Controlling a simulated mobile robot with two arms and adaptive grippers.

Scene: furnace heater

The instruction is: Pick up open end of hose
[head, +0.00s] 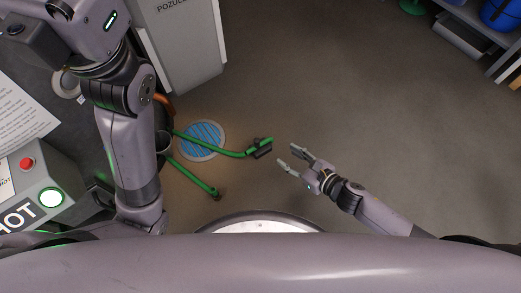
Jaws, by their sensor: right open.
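A green hose (221,151) runs out from the left across the floor. Its end (268,141) lies just left of my right gripper and carries a dark clamp-like fitting (260,149). Which end is open is too small to tell. My right gripper (287,157) is open and empty, with its fingers pointing left towards the upper hose end, a small gap apart from it. My left arm comes in at the left; its gripper cannot be made out.
A round floor drain with a blue grate (202,134) lies under the upper hose. A grey cabinet (182,45) stands at the upper left. A control box (35,190) with a red button stands at the far left. A shelf (476,28) is at the upper right. The floor at right is clear.

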